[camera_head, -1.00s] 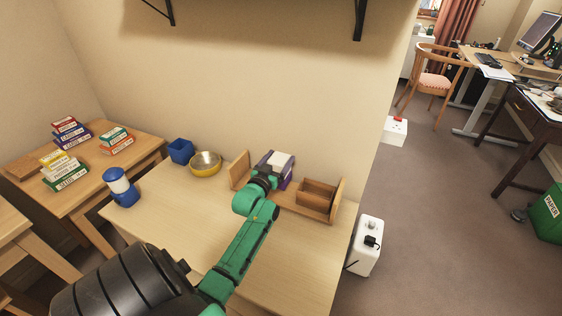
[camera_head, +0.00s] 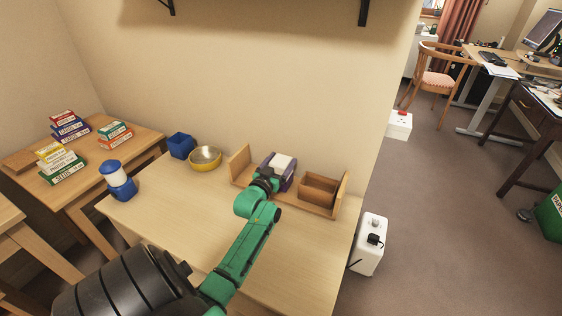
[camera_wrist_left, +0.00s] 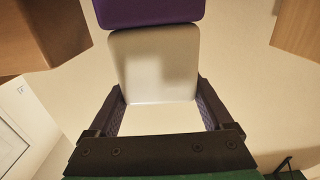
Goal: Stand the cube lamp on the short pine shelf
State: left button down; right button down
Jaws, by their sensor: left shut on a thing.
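The cube lamp, purple with a white block face (camera_head: 283,161), is at the short pine shelf (camera_head: 312,207) on the desk, between the shelf's left end panel and a brown box. My left gripper (camera_head: 266,182) is shut on the lamp. In the left wrist view the lamp's white part (camera_wrist_left: 153,65) lies between my two fingers, with purple beyond it. My gripper hides the lamp's lower part, so I cannot tell whether it touches the shelf board. My right gripper is not in view.
The brown open box (camera_head: 319,188) takes the shelf's right side. Stacked books are on the left table. The desk's front is clear.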

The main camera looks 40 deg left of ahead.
pick_arm(q)
jog(key=shift+f, duration=0.2)
grip_release()
jog(key=shift+s+d, duration=0.1)
jog(key=shift+s, duration=0.15)
jog(key=p+v, duration=0.1)
jog(key=v, duration=1.3)
